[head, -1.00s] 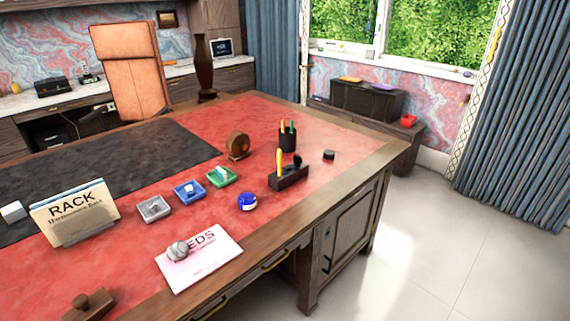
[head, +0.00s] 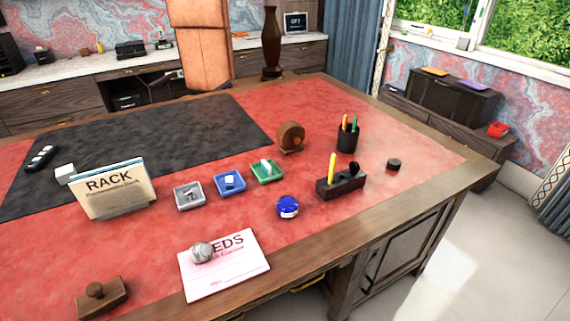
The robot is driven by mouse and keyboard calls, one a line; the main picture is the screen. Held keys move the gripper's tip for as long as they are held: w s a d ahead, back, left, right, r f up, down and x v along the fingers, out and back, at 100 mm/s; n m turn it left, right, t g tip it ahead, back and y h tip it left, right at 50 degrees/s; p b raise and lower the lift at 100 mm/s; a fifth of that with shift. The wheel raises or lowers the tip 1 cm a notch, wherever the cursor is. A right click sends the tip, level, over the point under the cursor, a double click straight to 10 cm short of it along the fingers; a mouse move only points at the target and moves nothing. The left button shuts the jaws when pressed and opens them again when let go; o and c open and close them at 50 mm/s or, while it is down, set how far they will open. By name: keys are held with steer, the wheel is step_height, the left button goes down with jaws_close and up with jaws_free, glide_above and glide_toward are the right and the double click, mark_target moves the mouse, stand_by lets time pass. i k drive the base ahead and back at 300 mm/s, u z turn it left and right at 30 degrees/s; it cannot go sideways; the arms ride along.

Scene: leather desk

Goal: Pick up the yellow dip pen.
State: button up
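A yellow dip pen (head: 332,168) stands nearly upright in a dark pen stand (head: 342,186) on the right part of the red desk top. A short black piece also stands in that stand, to the right of the pen. Behind it, a black pen cup (head: 347,140) holds an orange-yellow stick (head: 344,122) and a green one (head: 355,124); I cannot tell exactly what these are. My gripper is not in view.
A blue round jar (head: 287,207) stands left of the stand, and a small black round item (head: 393,164) lies to its right. Grey, blue and green trays (head: 189,197) (head: 230,183) (head: 267,172), a wooden round object (head: 291,137) and paper (head: 250,268) are farther left. Red surface surrounds the stand.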

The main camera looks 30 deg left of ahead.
mark_target(333, 157)
steer(key=u, duration=0.6)
steer(key=i, duration=0.85)
steer(key=u, duration=0.5)
